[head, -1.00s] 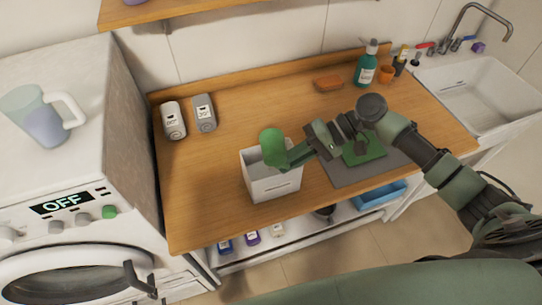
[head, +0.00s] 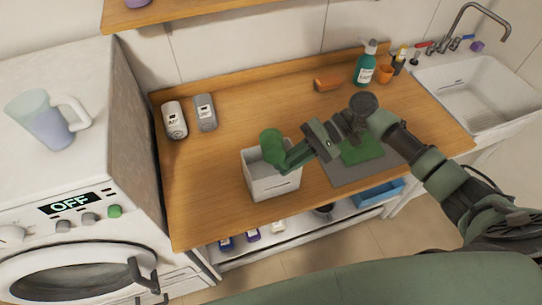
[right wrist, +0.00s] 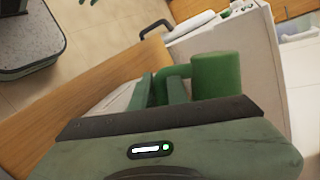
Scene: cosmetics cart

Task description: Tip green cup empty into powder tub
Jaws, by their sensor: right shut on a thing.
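The green cup (head: 272,147) is in my right gripper (head: 287,161), above the open top of the white powder tub (head: 274,187) on the wooden counter. In the right wrist view the cup (right wrist: 216,78) shows beyond the fingers, with its handle at the gripper (right wrist: 168,88), which is shut on it. The cup looks tilted, but its mouth is not visible, so I cannot tell whether anything is in it or pouring out. The cup and gripper hide part of the tub's opening. My left gripper is not in view.
A washing machine (head: 130,165) with a jug (head: 50,120) on top stands left. Two canisters (head: 174,120) (head: 205,112) are at the back left. A green sponge (head: 362,150) lies on a grey mat (head: 345,174) right of the tub. Bottles and a sink (head: 480,95) are farther right.

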